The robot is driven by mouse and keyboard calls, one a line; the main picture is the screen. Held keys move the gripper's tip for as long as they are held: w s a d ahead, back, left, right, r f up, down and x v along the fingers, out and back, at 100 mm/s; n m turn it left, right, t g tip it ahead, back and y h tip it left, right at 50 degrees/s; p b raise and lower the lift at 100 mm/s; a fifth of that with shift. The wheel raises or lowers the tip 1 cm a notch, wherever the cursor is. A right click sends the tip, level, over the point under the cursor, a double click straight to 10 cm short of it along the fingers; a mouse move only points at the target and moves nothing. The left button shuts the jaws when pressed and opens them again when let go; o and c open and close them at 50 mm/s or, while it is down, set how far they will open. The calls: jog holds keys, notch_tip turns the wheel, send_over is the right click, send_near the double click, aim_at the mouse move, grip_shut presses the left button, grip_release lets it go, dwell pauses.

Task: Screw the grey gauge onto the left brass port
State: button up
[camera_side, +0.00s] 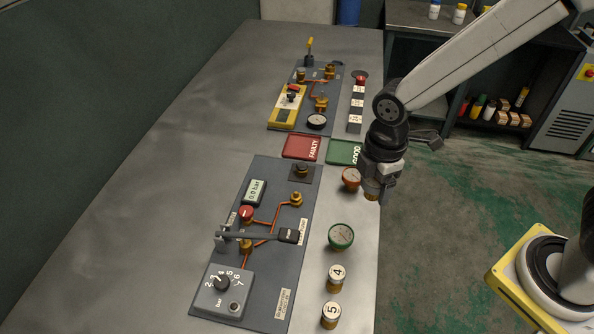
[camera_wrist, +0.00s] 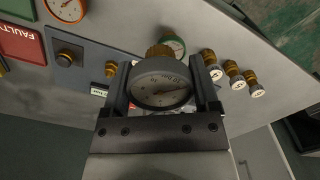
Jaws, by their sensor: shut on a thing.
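My gripper (camera_side: 378,182) is shut on the grey gauge (camera_wrist: 160,85), which sits between the two fingers in the wrist view with its round white dial toward the camera and a brass fitting behind it. In the side view the gauge is mostly hidden by the gripper; brass shows below it. It is held above the table's right edge. On the near dark panel (camera_side: 262,185), one brass port (camera_side: 296,199) stands at the right and another brass fitting (camera_side: 246,246) stands at the left under a lever. A brass port (camera_wrist: 111,69) shows in the wrist view left of my gripper.
An orange-rimmed gauge (camera_side: 350,178), a green gauge (camera_side: 341,236) and numbered cylinders (camera_side: 336,278) line the table's right edge. A lever (camera_side: 258,236) crosses the near panel, beside a red knob (camera_side: 246,212). Red (camera_side: 303,147) and green (camera_side: 343,152) trays lie behind. The table's left side is clear.

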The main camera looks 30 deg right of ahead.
jog(key=shift+w+a+f, duration=0.55)
jog(key=shift+w+a, duration=0.75)
jog(key=shift+w, duration=1.15)
jog(key=shift+w+a+f, duration=0.55)
jog(key=shift+w+a, duration=0.7)
jog(key=shift+w, duration=1.2)
jog(key=shift+w+a+f, duration=0.55)
jog(key=shift+w+a, duration=0.75)
jog(key=shift+w, duration=1.15)
jog(key=shift+f, duration=0.1)
jog(key=shift+f, duration=2.1)
jog(key=shift+f, duration=1)
